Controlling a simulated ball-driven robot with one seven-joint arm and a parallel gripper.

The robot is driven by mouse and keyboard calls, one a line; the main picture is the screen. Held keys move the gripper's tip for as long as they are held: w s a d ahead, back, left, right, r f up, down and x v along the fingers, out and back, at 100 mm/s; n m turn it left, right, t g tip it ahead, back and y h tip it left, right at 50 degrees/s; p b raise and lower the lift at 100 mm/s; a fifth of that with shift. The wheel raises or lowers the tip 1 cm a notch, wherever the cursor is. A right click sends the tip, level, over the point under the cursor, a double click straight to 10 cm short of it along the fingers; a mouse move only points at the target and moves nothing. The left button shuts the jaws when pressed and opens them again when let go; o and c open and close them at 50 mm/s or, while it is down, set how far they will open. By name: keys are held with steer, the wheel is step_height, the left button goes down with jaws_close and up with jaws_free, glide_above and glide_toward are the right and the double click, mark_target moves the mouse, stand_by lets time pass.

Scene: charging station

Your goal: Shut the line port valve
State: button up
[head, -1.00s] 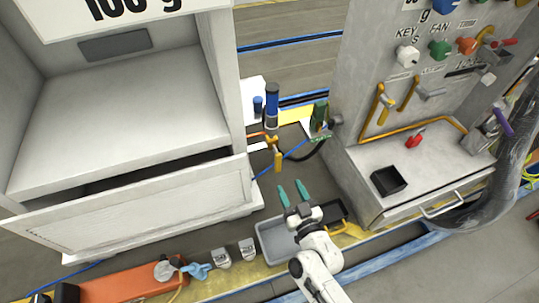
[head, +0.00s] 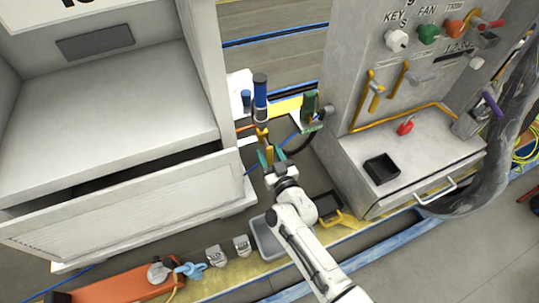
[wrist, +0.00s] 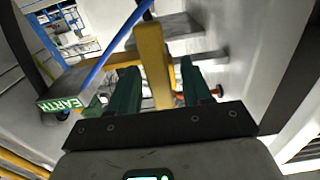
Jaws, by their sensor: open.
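A valve with a yellow lever (head: 263,133) stands below a blue cylinder (head: 260,98), in the gap between the white cabinet and the grey panel. No label on it can be read, so I cannot confirm it as the line port valve. My gripper (head: 268,156) is at this lever, its green fingers pointing away from me. In the wrist view the yellow lever (wrist: 153,62) hangs between the two spread fingers, with space on both sides. My gripper (wrist: 159,85) is open and holds nothing. The lever's lower end is hidden behind the gripper body.
The white cabinet with its open drawer (head: 130,200) is close on the left. The grey panel (head: 350,60) with knobs and yellow handles stands right. A green post (head: 310,105) and hose are near the valve. An EARTH label (wrist: 70,100) shows in the wrist view.

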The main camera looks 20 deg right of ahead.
steer(key=shift+c, duration=0.5)
jaws_close()
